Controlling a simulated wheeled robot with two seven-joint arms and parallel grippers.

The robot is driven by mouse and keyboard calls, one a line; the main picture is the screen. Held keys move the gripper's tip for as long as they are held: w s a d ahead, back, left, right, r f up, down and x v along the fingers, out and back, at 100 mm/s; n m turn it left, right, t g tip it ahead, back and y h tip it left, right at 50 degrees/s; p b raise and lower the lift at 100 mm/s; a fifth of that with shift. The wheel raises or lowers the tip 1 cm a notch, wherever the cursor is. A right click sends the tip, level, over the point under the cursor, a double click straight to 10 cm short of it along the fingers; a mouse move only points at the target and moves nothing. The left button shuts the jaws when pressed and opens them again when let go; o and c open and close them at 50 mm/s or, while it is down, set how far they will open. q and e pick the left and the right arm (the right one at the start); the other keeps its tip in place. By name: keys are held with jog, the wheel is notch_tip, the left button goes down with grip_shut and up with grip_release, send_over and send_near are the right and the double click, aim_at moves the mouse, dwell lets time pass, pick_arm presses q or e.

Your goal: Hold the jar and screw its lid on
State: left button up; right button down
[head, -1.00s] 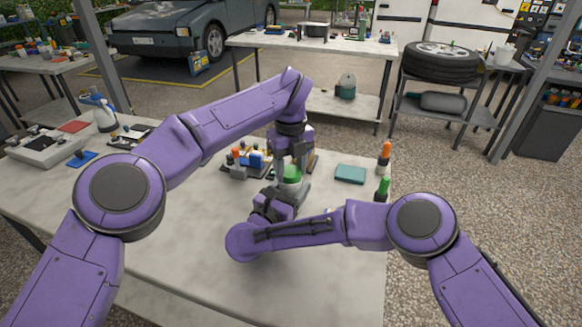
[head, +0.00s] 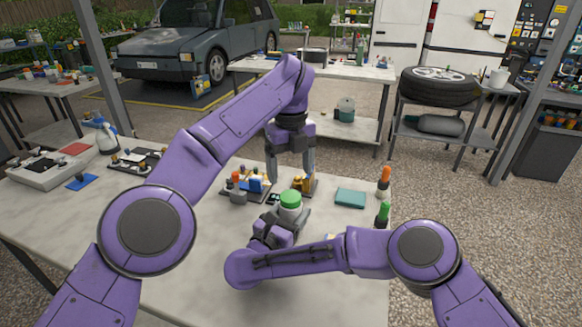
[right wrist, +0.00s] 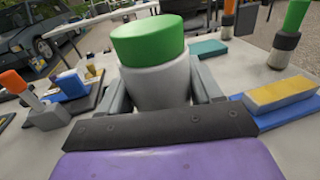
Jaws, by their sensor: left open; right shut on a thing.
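The jar (head: 290,213) is a light grey cylinder standing upright on or just above the table. My right gripper (head: 288,221) is shut on the jar's body, and its fingers show on both sides of the jar (right wrist: 158,84) in the right wrist view. The green lid (head: 290,197) sits on top of the jar and looks level; it also shows in the right wrist view (right wrist: 148,40). I cannot tell how tight it is. My left gripper (head: 291,178) is open and empty, above and behind the lid, with its fingers pointing down.
A teal block (head: 350,197) lies right of the jar. Green-topped (head: 383,213) and orange-topped (head: 384,180) bottles stand at the table's right edge. A small tray of coloured items (head: 246,187) lies behind-left. A grey case (head: 50,165) is at the far left. The front table is clear.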

jog(key=shift+c, duration=0.6)
grip_release()
jog(key=shift+s, duration=0.1)
jog(key=b+v, duration=0.1)
jog(key=v, duration=0.9)
jog(key=shift+s+a+r, duration=0.1)
jog(key=shift+s, duration=0.05)
